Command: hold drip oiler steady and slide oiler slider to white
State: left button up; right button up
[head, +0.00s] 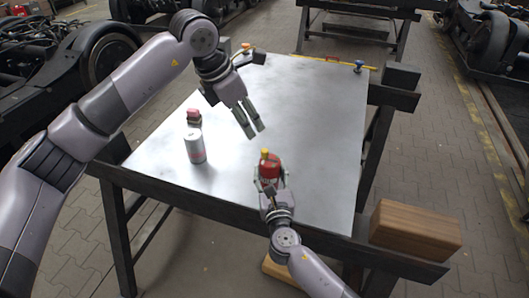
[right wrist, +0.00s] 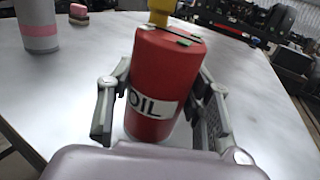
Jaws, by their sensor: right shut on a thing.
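The drip oiler (head: 270,168) is a red cylinder with a yellow part on top, standing near the front of the metal table. In the right wrist view the oiler (right wrist: 165,75) bears a white OIL label. Its top has a dark slot-like strip with a small green mark (right wrist: 184,43); I cannot make out the slider's position for certain. My right gripper (right wrist: 160,112) is shut on the oiler, a finger on each side. My left gripper (head: 255,131) is open and empty, above the table behind and left of the oiler, not touching it.
A white can with a pink band (head: 195,147) stands on the table left of the oiler, with a small red-pink block (head: 194,116) behind it. A blue-topped item (head: 359,66) is at the far right corner. A wooden block (head: 415,232) lies right of the table. The table's middle right is clear.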

jog(key=o, duration=1.3)
